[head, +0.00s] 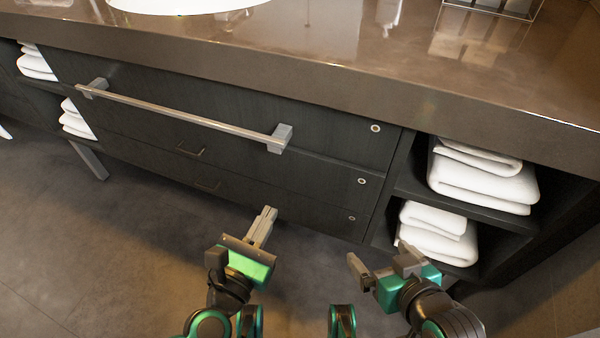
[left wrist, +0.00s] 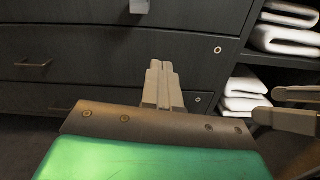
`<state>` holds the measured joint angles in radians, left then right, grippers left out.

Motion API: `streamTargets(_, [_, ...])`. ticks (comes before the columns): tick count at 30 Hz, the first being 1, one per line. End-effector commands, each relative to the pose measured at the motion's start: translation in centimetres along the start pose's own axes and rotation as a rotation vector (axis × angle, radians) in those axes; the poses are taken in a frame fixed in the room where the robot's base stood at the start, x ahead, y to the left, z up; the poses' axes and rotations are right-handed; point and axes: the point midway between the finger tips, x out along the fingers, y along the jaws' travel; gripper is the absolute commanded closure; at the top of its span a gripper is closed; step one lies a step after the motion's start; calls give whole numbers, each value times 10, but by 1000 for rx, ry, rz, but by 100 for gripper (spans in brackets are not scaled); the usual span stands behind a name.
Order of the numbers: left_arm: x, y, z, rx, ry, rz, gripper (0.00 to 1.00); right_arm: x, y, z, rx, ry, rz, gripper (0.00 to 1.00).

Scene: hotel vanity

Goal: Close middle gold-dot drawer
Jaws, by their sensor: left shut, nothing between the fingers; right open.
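The middle drawer (head: 270,165) has a dark front, a small handle (head: 190,150) and a round gold dot (head: 361,181) near its right end. A thin lighter edge shows along its top; I cannot tell for sure how far it stands out. It also shows in the left wrist view (left wrist: 110,55), with its dot (left wrist: 217,50). My left gripper (head: 268,214) is shut and empty, pointing at the drawers, low in front of the bottom drawer in the head view. My right gripper (head: 381,262) is open and empty, in front of the lower towel shelf.
The top drawer (head: 230,95) carries a long bar handle (head: 190,116) that sticks out. The bottom drawer (head: 250,195) lies below the middle one. White towels (head: 480,180) fill open shelves at the right. The brown countertop (head: 300,50) overhangs above. The grey floor (head: 120,230) is clear.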

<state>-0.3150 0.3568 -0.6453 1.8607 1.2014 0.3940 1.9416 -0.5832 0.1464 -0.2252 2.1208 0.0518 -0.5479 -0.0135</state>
Motion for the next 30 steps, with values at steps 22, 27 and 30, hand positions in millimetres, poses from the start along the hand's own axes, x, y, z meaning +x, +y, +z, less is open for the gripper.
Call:
streamTargets(22, [110,-1,-1,-111,1,7,100,2,-2,-2,6,9,-2,0])
streamTargets(27, [131,-1,-2,-110,3,6,100,3,-2,-1,6,8,-2,0])
streamTargets(30, [137,-1,-2,-109,4,6,100,3,-2,0,6,7,-2,0])
